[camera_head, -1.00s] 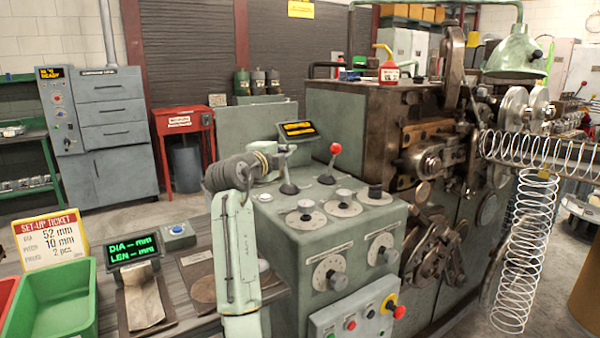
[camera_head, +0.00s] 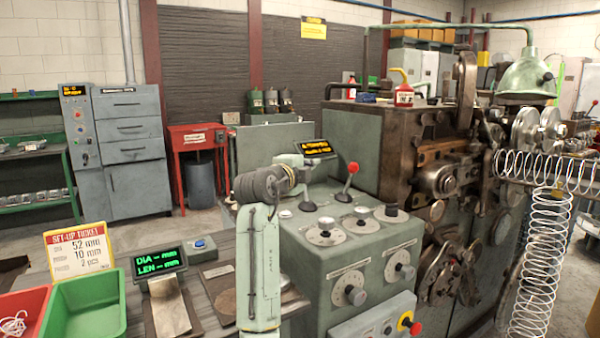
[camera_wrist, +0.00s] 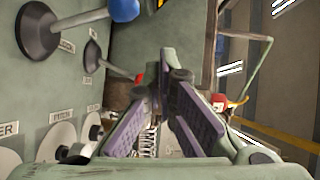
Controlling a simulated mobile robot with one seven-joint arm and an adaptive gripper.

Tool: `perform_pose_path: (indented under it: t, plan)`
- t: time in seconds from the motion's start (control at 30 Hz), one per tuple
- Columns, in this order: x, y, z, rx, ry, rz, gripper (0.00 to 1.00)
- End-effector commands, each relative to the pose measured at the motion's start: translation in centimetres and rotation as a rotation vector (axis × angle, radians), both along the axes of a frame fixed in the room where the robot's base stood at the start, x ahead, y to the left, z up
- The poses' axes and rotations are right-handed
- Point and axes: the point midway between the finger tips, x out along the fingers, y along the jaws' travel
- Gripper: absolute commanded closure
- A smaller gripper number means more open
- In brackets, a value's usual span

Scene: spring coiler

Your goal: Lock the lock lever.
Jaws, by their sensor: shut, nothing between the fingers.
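Two levers stand on the green control panel of the coiler. One has a blue ball knob (camera_wrist: 125,8), the other a red ball knob (camera_head: 354,168). The red knob also shows in the wrist view (camera_wrist: 138,78), beyond my left finger.
Dials (camera_head: 325,232) and a lower button box (camera_head: 385,322) sit on the panel's front. A small display (camera_head: 315,147) stands behind the levers. The coiler's metal head (camera_head: 440,180) is on the right, with a hanging wire spring (camera_head: 545,255). Bins are at the lower left.

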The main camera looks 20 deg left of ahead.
Motion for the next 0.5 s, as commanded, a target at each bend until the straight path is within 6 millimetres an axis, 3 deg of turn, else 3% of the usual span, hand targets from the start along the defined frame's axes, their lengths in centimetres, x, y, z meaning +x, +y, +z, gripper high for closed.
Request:
perform_pose_path:
  t: [0.03,0.2,0.5]
  plan:
    - [-1.6,0.6,0.0,0.003,-0.007,0.005,1.00]
    - [-5.4,1.0,1.2,0.004,-0.005,0.004,1.00]
    - [-9.1,1.6,2.6,0.001,-0.002,0.002,1.00]
